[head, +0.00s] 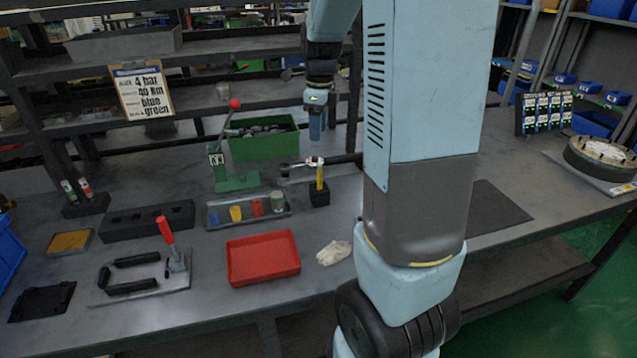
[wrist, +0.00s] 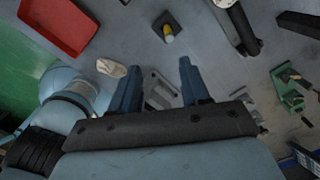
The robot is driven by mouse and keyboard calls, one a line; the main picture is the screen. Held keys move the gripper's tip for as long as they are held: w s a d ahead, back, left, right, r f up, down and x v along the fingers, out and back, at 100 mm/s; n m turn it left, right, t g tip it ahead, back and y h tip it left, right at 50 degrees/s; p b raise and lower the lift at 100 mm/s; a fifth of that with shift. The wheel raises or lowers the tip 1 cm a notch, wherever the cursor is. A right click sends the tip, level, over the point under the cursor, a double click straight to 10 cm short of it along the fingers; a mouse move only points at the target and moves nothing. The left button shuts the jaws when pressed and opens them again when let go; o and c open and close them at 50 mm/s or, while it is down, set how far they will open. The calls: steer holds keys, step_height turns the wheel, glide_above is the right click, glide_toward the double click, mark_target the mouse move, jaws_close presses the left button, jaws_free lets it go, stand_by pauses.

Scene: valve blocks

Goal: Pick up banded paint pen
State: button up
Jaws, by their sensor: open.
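A yellow pen-like item (head: 320,180) stands upright in a small black block (head: 319,196) near the middle of the bench. It also shows from above in the wrist view (wrist: 168,35), with a pale part. Two more pens, one green and white (head: 69,191) and one red and white (head: 86,188), stand in a black holder (head: 87,206) at the left. I cannot tell surely which is the banded paint pen. My gripper (head: 317,132) hangs above the back of the bench, pointing down. In the wrist view its fingers (wrist: 160,66) are apart with nothing between them.
A red tray (head: 263,259), a pale glove (head: 334,252) and a tray of coloured pieces (head: 248,209) lie nearby. A green press with a red-knobbed lever (head: 234,177) and a green bin (head: 263,145) stand behind. A dark mat (head: 492,208) lies on the right.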

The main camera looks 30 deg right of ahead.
mark_target(320, 165)
steer(key=f+m, duration=0.1)
steer(key=f, duration=0.4)
steer(key=w+d+f, duration=0.1)
steer(key=f, duration=0.4)
steer(key=f+m, duration=0.1)
steer(key=f, duration=0.5)
steer(key=shift+w+d+m, duration=0.15)
steer(key=shift+w+m, duration=0.15)
steer(key=shift+w, duration=0.05)
steer(key=shift+c, duration=0.4)
jaws_close()
